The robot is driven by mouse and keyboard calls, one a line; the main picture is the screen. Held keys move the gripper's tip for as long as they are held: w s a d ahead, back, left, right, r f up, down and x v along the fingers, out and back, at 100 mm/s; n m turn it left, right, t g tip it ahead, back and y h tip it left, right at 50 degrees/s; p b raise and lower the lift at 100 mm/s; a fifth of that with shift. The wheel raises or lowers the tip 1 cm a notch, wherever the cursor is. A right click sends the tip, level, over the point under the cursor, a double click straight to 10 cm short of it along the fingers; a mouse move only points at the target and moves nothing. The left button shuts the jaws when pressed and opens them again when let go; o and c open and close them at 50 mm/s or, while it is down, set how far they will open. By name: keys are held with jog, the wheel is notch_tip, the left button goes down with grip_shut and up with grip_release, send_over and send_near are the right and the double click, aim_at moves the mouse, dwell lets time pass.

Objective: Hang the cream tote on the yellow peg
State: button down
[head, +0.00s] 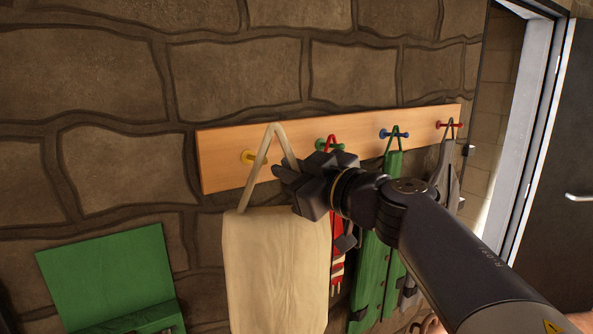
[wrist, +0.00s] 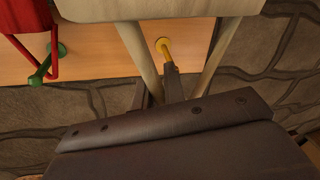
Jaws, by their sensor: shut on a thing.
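The cream tote (head: 275,270) hangs upright from its pointed handle loop, in front of the wooden rail. My gripper (head: 284,178) is shut on the loop's right side in the head view. The yellow peg (head: 248,157) shows just left of the loop's left strap there. In the wrist view the tote's body (wrist: 160,8) is at the top edge, and the yellow peg (wrist: 163,47) appears between the two straps, beyond my gripper's fingers (wrist: 160,90). I cannot tell whether the loop is around the peg or only in front of it. The loop's top is hidden in the wrist view.
The rail (head: 225,165) also has a green peg (head: 322,145) with a red-strapped item, a blue peg (head: 385,134) with a green apron-like item, and a red peg (head: 443,124) with a grey one. A doorway is right.

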jog(key=shift+w+a+f+b, duration=0.15)
jog(key=shift+w+a+f, duration=0.55)
jog(key=shift+w, duration=0.25)
jog(key=shift+w+a+f+b, duration=0.2)
jog(key=shift+w+a+f, duration=0.5)
jog(key=shift+w, duration=0.25)
jog(key=shift+w+a+f+b, duration=0.15)
jog(key=shift+w+a+f, duration=0.4)
jog(key=shift+w+a, duration=0.3)
jog(key=shift+w+d, duration=0.1)
jog(key=shift+w, duration=0.05)
jog(key=c, duration=1.4)
grip_release()
jog(key=shift+f, duration=0.1)
jog(key=b+v, duration=0.1)
jog(key=v, duration=1)
